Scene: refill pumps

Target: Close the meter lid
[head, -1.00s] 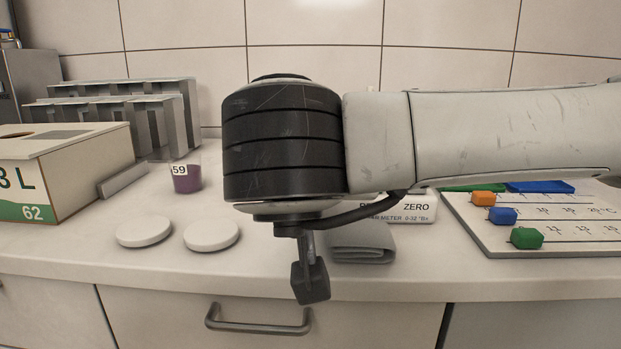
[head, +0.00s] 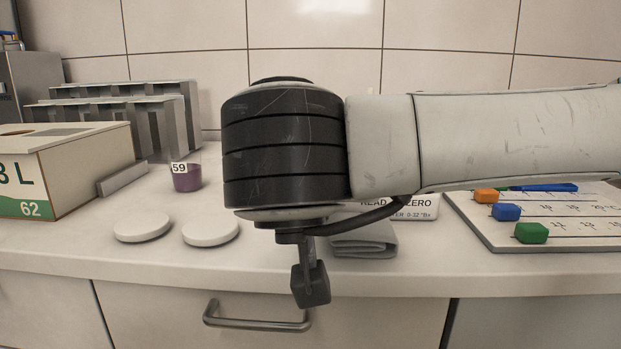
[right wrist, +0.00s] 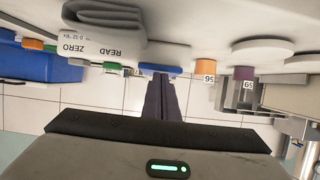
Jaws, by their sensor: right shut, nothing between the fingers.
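A blue strip (right wrist: 160,69) shows at the fingertips in the right wrist view; it may be part of the meter. I cannot tell whether the fingers touch it. My right gripper (right wrist: 162,80) is shut and empty, pointing toward the counter's back. My left gripper is not in view.
A folded grey cloth (head: 365,243) lies by the front edge. Two white discs (head: 142,228) and a purple cup marked 59 (head: 187,178) are left. An orange cup marked 56 (right wrist: 205,70) stands near my fingers. A board (head: 490,235) with coloured blocks is right.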

